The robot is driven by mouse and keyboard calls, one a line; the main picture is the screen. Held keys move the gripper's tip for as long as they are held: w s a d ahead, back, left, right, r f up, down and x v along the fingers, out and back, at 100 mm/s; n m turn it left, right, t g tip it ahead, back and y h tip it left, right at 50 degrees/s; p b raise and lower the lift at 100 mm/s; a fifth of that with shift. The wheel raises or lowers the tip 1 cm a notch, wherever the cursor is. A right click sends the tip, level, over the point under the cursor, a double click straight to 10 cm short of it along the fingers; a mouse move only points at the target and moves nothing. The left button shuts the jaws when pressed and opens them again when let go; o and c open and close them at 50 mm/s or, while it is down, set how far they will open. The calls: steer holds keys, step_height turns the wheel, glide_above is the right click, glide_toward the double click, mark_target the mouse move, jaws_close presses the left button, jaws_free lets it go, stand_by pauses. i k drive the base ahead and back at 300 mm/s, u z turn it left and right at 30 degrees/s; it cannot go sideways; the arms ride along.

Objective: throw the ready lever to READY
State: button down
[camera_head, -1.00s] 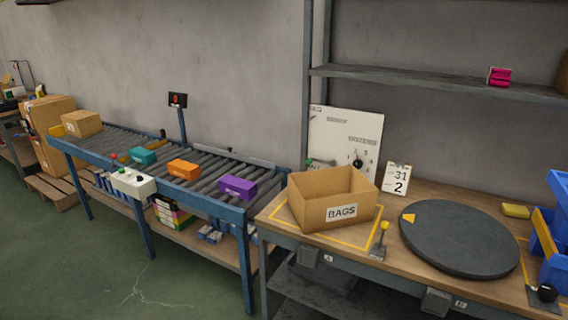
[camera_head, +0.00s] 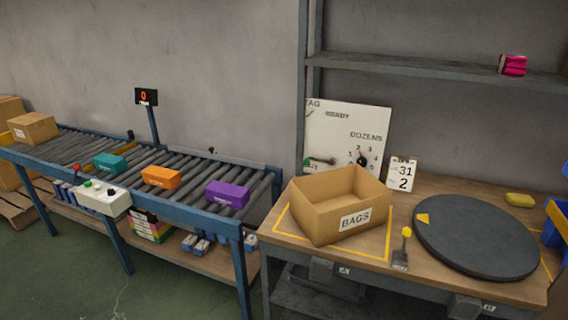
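A white board (camera_head: 349,138) stands at the back of the bench, lettered TAG, READY and DOZENS. A lever with a green end (camera_head: 311,162) lies roughly level low on the board's left side, below the READY lettering. Its lower part is close behind the cardboard box, and I cannot tell its full shape. A dark knob (camera_head: 361,159) sits under DOZENS with numbers around it. A separate lever with a yellow knob (camera_head: 406,232) stands upright at the bench's front edge; I see no readable word on it. My gripper is not in view.
An open cardboard box marked BAGS (camera_head: 311,213) stands before the board. A dark round turntable (camera_head: 478,240) lies to the right. A roller conveyor (camera_head: 190,161) with several coloured boxes runs left. A date card (camera_head: 402,173) stands right of the board. Green floor is open in front.

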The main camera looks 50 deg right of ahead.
mark_target(306, 161)
steer(key=z, duration=0.05)
steer(key=i, duration=1.45)
steer(key=z, duration=0.25)
